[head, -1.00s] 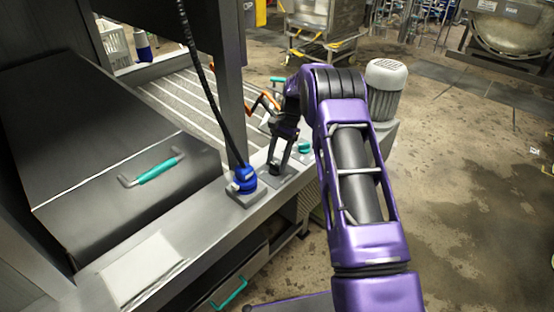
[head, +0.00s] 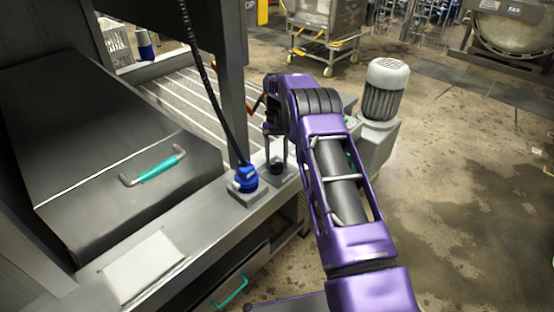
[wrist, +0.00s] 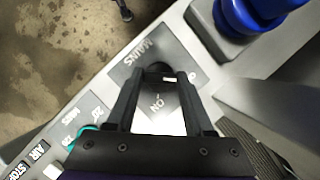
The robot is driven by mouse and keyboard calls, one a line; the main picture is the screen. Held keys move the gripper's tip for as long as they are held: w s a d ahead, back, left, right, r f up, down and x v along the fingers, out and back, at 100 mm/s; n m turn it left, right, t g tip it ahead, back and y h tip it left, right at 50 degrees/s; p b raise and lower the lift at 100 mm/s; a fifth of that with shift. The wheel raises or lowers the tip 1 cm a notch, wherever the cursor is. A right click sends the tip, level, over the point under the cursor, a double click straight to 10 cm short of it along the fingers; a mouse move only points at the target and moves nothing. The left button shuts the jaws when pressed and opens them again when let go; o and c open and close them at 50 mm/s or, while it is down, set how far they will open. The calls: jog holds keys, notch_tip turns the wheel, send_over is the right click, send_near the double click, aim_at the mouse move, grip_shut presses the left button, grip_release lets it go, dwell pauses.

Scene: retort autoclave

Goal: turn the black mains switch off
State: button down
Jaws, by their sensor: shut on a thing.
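The black mains switch (head: 277,167) sits on a grey plate on the narrow metal ledge. In the wrist view the black knob (wrist: 158,68) shows between my fingertips, with a small white mark near it. The plate (wrist: 130,64) reads MAINS, with ON on the side towards my gripper and a round mark at the right. My gripper (wrist: 160,76) points down over the switch, its two fingers on either side of the knob and closed on it. My fingers hide part of the knob, so its exact setting is hard to tell.
A blue plug (head: 245,178) with a black cable stands close to the left of the switch. A metal post (head: 232,80) rises behind it. A dark box with a teal handle (head: 155,166) lies left. A grey motor (head: 385,88) stands right; open floor lies beyond.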

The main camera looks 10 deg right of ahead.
dwell(0.4)
jog(key=shift+c, duration=1.4)
grip_release()
